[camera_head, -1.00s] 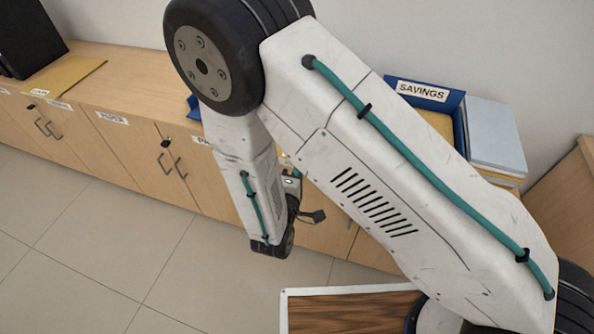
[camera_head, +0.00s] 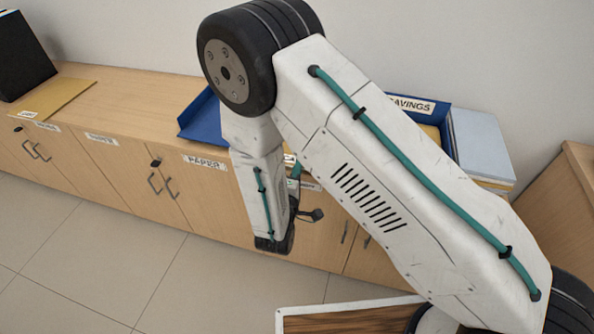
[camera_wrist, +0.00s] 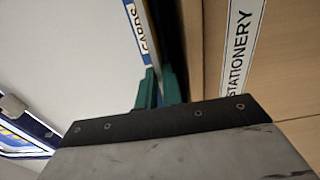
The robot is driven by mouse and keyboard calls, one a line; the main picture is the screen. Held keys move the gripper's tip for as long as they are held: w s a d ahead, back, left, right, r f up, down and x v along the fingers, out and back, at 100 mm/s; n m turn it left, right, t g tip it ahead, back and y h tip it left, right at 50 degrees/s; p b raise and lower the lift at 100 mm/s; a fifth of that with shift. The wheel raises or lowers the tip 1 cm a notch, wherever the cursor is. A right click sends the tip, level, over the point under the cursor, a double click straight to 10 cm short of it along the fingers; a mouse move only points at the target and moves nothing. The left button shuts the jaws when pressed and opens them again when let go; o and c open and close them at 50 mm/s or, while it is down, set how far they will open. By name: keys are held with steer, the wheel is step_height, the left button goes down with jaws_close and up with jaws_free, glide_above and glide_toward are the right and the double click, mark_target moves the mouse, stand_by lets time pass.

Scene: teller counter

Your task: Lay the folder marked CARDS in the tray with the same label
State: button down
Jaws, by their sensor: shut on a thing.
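My gripper (camera_wrist: 160,90) shows its teal fingers in the wrist view, shut on a thin flat thing seen edge-on, apparently the folder (camera_wrist: 157,38). My arm also covers most of the gripper and the held folder there.
A blue tray labelled SAVINGS (camera_head: 438,108) stands at right beside a pale stack (camera_head: 480,145). A tan folder (camera_head: 62,96) lies at left near a black box (camera_head: 22,62). The counter (camera_head: 140,100) is bare between. Cupboard labels include PAPER (camera_head: 206,162) and STATIONERY (camera_wrist: 238,50).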

steer(key=c, duration=1.5)
jaws_free()
